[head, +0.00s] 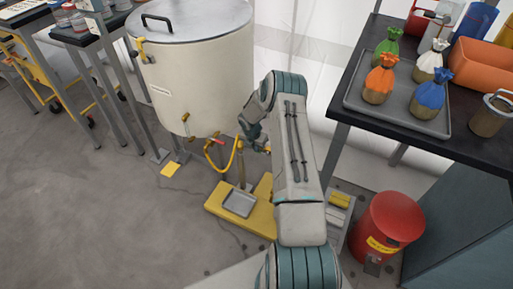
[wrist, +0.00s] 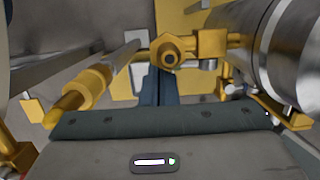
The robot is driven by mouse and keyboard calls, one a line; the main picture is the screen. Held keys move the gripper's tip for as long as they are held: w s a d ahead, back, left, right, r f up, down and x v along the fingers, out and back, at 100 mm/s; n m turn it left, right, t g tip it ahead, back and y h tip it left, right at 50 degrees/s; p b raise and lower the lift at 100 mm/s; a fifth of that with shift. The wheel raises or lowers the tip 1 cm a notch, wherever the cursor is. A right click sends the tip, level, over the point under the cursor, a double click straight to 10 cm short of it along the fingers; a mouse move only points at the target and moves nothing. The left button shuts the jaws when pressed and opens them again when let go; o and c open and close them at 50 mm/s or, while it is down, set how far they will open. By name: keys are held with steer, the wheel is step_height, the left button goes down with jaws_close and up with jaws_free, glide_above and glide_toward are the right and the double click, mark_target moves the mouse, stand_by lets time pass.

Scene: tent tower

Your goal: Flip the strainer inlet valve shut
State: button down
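In the wrist view a yellow valve fitting (wrist: 170,50) with a hex nut sits on a yellow pipe just beyond my fingertips. A bar with a yellow sleeve (wrist: 85,95) runs from the fitting's left side toward the lower left; it looks like the valve's lever. A shiny metal cylinder (wrist: 262,45), possibly the strainer, is at the right. My gripper (wrist: 160,75) has its two dark fingers close together below the fitting, with nothing visible between them. Whether they touch the fitting is unclear. In the head view my arm largely hides this area.
A large white tank (head: 195,75) with a metal lid stands left of my arm. A yellow hose (head: 232,160) hangs beside a small red handle (head: 218,141). A yellow base (head: 262,212) with a grey tray is below. A red bin (head: 385,225) and dark table (head: 440,140) are right.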

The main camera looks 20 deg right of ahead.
steer(key=shift+w+a+f+b, duration=0.1)
steer(key=shift+w+f+b, duration=0.05)
steer(key=shift+f+b, duration=0.7)
steer(key=shift+w+a+f+b, duration=0.1)
steer(key=shift+w+f+b, duration=0.05)
steer(key=shift+f+b, duration=0.7)
steer(key=shift+f, duration=0.1)
